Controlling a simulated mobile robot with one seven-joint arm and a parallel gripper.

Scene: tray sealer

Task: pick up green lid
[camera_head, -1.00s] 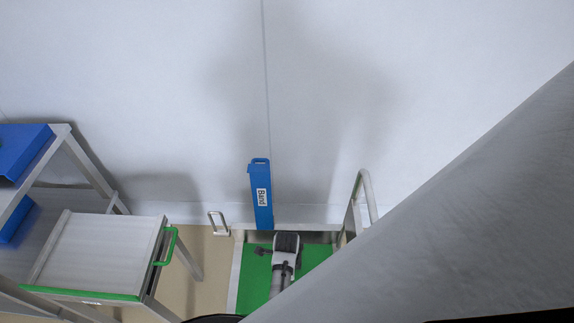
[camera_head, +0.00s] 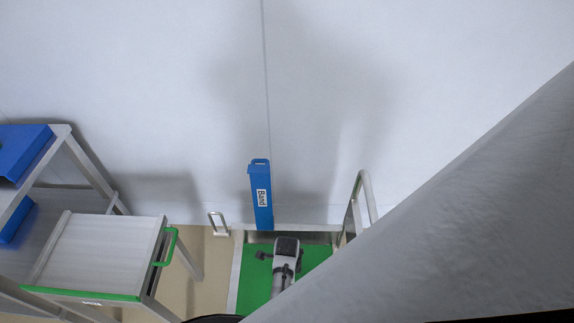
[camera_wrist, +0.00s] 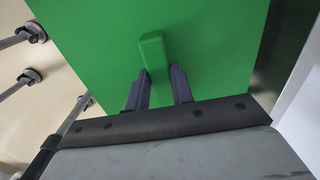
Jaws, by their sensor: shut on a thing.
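The green lid (camera_head: 254,275) is a flat green panel low in the head view, partly hidden behind my arm. In the wrist view the lid (camera_wrist: 215,40) fills the upper middle, with a small raised green handle (camera_wrist: 152,48) on it. My gripper (camera_wrist: 160,82) has its two dark fingers on either side of the handle's lower end and is shut on it. In the head view my gripper's fingertips are hidden by the wrist.
A blue upright piece labelled "Band" (camera_head: 261,200) stands against the wall behind the lid. A metal rail (camera_head: 356,205) rises on the right. A metal cart with green edging (camera_head: 85,294) stands left, beside a rack with blue boxes (camera_head: 20,150).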

